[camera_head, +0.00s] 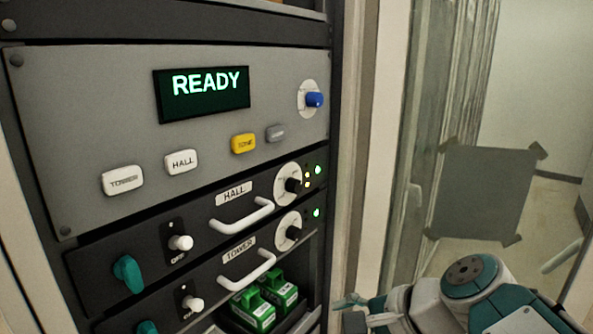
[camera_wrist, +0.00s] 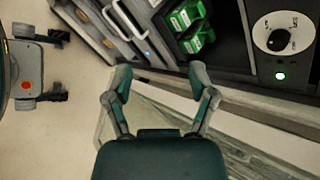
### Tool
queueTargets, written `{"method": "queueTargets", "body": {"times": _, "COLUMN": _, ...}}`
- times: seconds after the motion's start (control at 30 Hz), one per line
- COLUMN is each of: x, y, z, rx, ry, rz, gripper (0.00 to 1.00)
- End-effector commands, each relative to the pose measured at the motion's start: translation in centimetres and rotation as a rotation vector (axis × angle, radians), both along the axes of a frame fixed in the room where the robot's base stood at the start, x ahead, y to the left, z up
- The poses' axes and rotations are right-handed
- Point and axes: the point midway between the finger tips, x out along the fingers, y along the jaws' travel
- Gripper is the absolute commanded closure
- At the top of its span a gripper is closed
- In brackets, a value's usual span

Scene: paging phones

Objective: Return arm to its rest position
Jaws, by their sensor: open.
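My gripper (camera_head: 358,311) is at the bottom of the head view, right of the rack, with my arm folded in from the lower right corner. In the wrist view my gripper (camera_wrist: 160,80) has its two fingers spread apart with nothing between them. The fingers appear clear of the rack (camera_head: 335,190), though the exact gap is hard to judge. The rack's top panel has a display (camera_head: 202,94) reading READY. Below it are the HALL unit (camera_head: 234,192) and the TOWER unit (camera_head: 240,250), each with a white handle.
Green boxes (camera_head: 254,309) sit in an open bay low in the rack; they also show in the wrist view (camera_wrist: 188,27). A doorway or glass panel with a grey taped sheet (camera_head: 482,195) stands to the right.

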Motion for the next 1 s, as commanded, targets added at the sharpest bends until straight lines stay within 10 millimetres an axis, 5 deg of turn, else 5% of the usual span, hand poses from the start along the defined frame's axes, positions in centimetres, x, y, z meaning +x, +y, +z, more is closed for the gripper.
{"method": "queueTargets", "body": {"times": 0.23, "x": -5.0, "y": -3.4, "z": -4.9, "rx": -0.606, "ry": -0.228, "rz": 0.409, "gripper": 0.28}}
{"method": "queueTargets", "body": {"times": 0.5, "x": -7.3, "y": -7.2, "z": -6.8, "rx": -1.074, "ry": -0.380, "rz": 0.796, "gripper": 0.28}}
{"method": "queueTargets", "body": {"times": 1.0, "x": -7.5, "y": -7.7, "z": -7.0, "rx": -1.132, "ry": -0.393, "rz": 0.848, "gripper": 0.28}}
